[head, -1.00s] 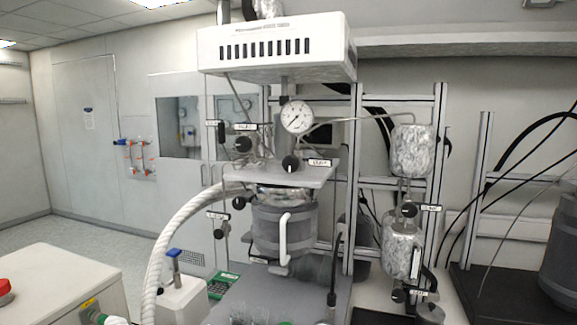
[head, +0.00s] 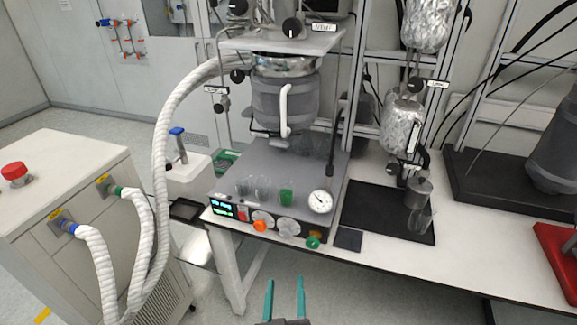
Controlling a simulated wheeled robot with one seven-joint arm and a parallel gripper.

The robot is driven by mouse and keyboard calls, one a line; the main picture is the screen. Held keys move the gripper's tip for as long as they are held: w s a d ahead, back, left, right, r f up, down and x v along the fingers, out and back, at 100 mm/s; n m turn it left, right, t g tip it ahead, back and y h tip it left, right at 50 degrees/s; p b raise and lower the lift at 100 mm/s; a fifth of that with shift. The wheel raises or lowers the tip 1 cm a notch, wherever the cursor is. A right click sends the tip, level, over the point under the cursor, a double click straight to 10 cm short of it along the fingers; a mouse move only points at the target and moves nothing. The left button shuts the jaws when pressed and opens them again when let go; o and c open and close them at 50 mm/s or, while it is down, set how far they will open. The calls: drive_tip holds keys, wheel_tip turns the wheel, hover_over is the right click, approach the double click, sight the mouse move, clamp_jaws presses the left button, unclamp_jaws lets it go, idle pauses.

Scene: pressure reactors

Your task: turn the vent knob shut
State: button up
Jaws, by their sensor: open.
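A round black knob (head: 291,27) with a white mark sits on the front of the reactor's top plate, near the top of the head view. A white label (head: 320,27) right beside it seems to read VENT, though the text is small. The grey reactor vessel (head: 264,99) hangs below the plate. My gripper (head: 285,288) is at the bottom centre, with two teal fingers apart and nothing between them. It is well below and in front of the knob, touching nothing visible.
A white hose (head: 160,165) curves along the left. A white cabinet (head: 60,190) stands left. A black mat (head: 372,214) lies right. Floor before the bench is free.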

drive_tip(key=w+a+r+m+h, duration=0.1)
drive_tip(key=w+r+h, duration=0.1)
drive_tip(key=w+r, duration=1)
drive_tip(key=m+h, duration=0.3)
drive_tip(key=m, duration=0.4)
approach(291, 29)
drive_tip(key=x, duration=0.9)
drive_tip(key=shift+r, duration=0.1)
drive_tip(key=c, duration=1.1)
